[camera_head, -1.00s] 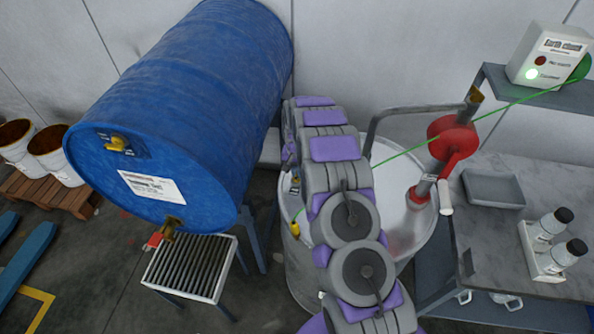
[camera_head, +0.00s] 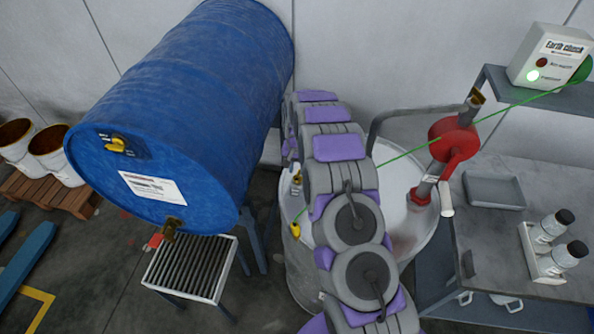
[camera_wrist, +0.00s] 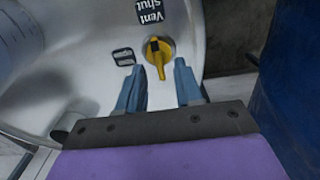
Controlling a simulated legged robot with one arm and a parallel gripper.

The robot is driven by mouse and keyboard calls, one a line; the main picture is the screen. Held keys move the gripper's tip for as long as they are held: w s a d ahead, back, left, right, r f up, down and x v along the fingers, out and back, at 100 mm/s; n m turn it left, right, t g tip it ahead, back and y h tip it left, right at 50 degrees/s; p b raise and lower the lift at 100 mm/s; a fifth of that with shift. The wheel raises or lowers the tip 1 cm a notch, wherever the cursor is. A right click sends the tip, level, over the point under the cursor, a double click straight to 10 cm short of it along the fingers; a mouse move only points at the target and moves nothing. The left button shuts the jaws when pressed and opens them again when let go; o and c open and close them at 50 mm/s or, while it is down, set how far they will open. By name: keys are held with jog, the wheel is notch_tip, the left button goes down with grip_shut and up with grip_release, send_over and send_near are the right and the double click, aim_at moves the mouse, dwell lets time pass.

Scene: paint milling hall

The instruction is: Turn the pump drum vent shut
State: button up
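The pump drum (camera_head: 405,231) is a pale metal drum with a red hand pump (camera_head: 453,140) on its lid, right of my arm in the head view. In the wrist view its lid (camera_wrist: 90,75) carries the vent, a round yellow knob (camera_wrist: 158,52) with a handle pointing down the picture. A black "Vent shut" label (camera_wrist: 151,10) is above the knob, and a smaller label (camera_wrist: 123,57), hard to read, is to its left. My gripper (camera_wrist: 160,70) is open, with its blue fingers either side of the handle and visible gaps.
A large blue drum (camera_head: 180,85) lies left of my arm, with a grate (camera_head: 190,268) below its tap. A green cable (camera_head: 400,152) runs from a yellow clamp (camera_head: 295,229) on the pump drum towards the earth check box (camera_head: 548,57). A bench (camera_head: 500,240) stands at right.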

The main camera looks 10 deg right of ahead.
notch_tip(320, 180, up, 15)
jog(key=shift+p, duration=0.35)
jog(key=shift+f, duration=0.1)
jog(key=s+r+n+b, duration=0.1)
jog(key=s+r, duration=0.3)
jog(key=s, duration=0.3)
jog(key=s+a+r+n+b, duration=0.1)
jog(key=s+r, duration=0.3)
jog(key=s, duration=0.4)
jog(key=s+r+n+b, duration=0.1)
jog(key=s+r, duration=0.3)
jog(key=s, duration=0.3)
jog(key=s+d+f+n+g+b, duration=0.1)
jog(key=s+f+b, duration=0.1)
jog(key=s, duration=2.5)
jog(key=shift+s+f+n+g+b, duration=0.15)
jog(key=shift+f+n+g+b, duration=0.15)
jog(key=shift+f+g, duration=0.1)
